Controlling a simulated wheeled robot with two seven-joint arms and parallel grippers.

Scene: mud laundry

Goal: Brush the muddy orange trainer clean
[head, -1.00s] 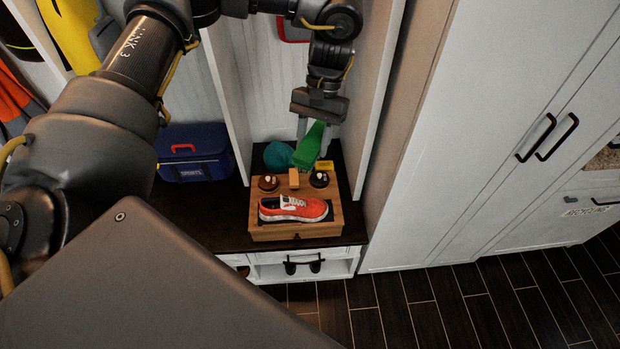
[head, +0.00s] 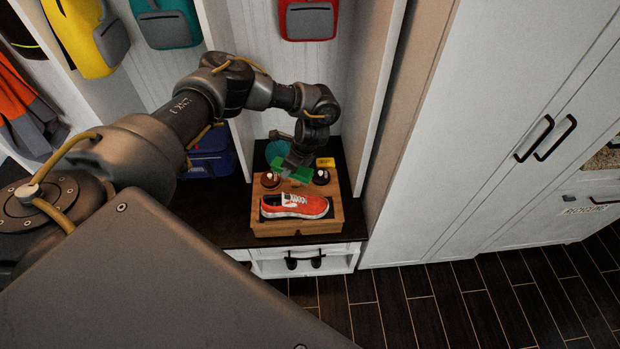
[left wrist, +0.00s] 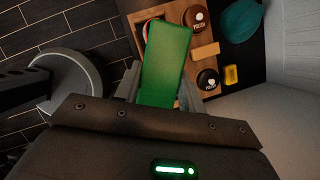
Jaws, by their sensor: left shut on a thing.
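The orange trainer (head: 294,206) lies on its side profile on a dark patch of the wooden box (head: 330,224), with a white sole and pale laces. I cannot make out mud on it at this size. My left gripper (head: 295,158) is shut on a green brush-like block (head: 291,172), just behind the trainer and above the box. In the left wrist view the green block (left wrist: 165,65) stands between the fingers and hides most of the trainer. Whether it touches the trainer cannot be told. My right gripper is not in view.
Two round polish tins (left wrist: 207,80) and a small tan block (left wrist: 206,51) sit on the box behind the trainer. A teal item (head: 277,150) and a yellow packet (head: 325,162) lie farther back. Cubby walls stand either side; a blue bag (head: 211,155) is left.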

